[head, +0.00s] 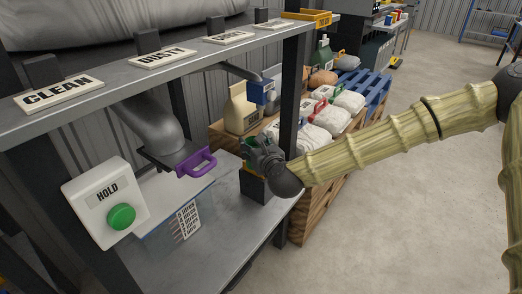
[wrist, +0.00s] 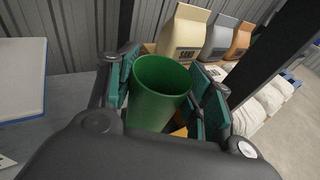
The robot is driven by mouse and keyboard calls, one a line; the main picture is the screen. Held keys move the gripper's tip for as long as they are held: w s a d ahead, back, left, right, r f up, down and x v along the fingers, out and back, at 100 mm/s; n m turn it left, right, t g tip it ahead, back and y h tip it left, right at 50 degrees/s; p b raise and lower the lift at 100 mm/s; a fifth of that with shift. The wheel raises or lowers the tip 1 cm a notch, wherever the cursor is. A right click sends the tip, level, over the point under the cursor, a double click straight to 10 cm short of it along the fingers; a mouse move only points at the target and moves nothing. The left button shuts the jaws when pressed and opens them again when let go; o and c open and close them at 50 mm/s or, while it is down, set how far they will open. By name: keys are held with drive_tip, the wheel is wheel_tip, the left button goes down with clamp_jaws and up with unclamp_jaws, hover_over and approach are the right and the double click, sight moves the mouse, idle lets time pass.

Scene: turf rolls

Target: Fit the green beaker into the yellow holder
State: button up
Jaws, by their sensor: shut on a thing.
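The green beaker (wrist: 160,88) is upright and open at the top in the wrist view, and looks empty. My gripper (wrist: 166,76) is shut on it, with teal pads on both sides. In the head view my gripper (head: 258,153) is at the right end of the lower shelf, with a bit of the green beaker (head: 247,147) showing. A yellow part (wrist: 181,132), likely the holder, shows low beside the beaker in the wrist view. The rest of it is hidden, and I cannot tell whether the beaker sits in it. A dark block (head: 254,190) stands below my gripper.
A metal post (head: 292,95) rises close behind my gripper. A purple-handled gate (head: 197,163) and a HOLD box with a green button (head: 121,216) are to the left. Bags (head: 242,108) stand behind. The lower shelf's front (head: 225,240) is clear.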

drive_tip(key=shift+w+d+f+b, duration=0.2)
drive_tip(key=shift+w+d+f, duration=0.15)
drive_tip(key=shift+w+f, duration=0.3)
drive_tip(key=shift+w+d+f+b, duration=0.25)
drive_tip(key=shift+w+d+f, duration=0.1)
drive_tip(key=shift+w+f, duration=0.35)
drive_tip(key=shift+w+d+f+b, duration=0.2)
drive_tip(key=shift+w+d+f, duration=0.15)
drive_tip(key=shift+w+f, duration=0.3)
drive_tip(key=shift+f, duration=0.1)
drive_tip(key=o, duration=1.1)
